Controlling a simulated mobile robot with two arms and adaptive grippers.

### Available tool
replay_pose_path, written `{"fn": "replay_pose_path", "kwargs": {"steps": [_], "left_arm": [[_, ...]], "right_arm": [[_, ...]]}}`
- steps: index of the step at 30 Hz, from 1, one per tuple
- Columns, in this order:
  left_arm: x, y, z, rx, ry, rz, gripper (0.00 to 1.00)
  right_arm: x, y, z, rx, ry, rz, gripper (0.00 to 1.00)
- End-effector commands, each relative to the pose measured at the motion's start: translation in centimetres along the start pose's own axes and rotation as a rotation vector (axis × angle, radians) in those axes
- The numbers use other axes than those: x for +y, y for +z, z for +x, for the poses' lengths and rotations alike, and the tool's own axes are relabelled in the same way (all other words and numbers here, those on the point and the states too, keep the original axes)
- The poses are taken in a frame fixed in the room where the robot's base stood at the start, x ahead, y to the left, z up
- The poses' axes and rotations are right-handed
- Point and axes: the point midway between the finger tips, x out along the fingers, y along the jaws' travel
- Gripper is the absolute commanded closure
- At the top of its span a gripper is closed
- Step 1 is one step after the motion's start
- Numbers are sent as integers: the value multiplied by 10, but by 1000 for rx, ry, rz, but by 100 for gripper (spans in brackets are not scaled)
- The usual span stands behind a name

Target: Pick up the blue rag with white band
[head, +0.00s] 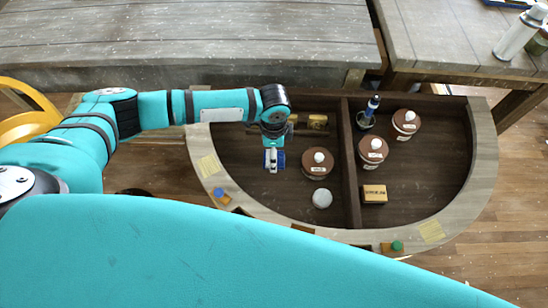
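The blue rag with a white band (280,162) shows as a small blue and white patch in the left compartment of the half-round console. My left gripper (273,150) points down right over it and hides part of it. The fingertips overlap the rag in this view, and I cannot tell whether they are closed on it or apart from it. My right gripper is not in view.
The console's pale curved rim (483,165) surrounds a dark interior with a divider (350,165). A white round knob (322,198), a labelled yellow-brown block (374,194) and a blue-topped bottle (368,112) are also inside.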

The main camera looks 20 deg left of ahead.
Motion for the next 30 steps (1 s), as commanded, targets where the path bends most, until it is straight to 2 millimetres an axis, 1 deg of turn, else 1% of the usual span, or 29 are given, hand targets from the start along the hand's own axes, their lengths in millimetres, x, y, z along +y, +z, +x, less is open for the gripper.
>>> {"fn": "replay_pose_path", "kwargs": {"steps": [3, 6, 9, 17, 20, 28, 29, 30], "left_arm": [[-4, 0, 17, -4, 2, -2, 19], [-4, 0, 33, -3, 2, 0, 19], [-5, 0, 42, -2, 0, 0, 19], [-5, 0, 45, 0, 0, 0, 19], [-5, 0, 45, -1, 0, 0, 31], [-5, 0, 45, -1, 0, 0, 66], [-5, 0, 45, -1, 0, 0, 70], [-5, 0, 45, -1, 0, 0, 70]], "right_arm": [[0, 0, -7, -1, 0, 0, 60], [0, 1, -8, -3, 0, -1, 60], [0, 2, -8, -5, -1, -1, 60], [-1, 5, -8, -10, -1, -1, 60], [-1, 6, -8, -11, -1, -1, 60], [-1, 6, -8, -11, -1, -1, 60], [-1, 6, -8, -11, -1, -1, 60], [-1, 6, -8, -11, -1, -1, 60]]}}
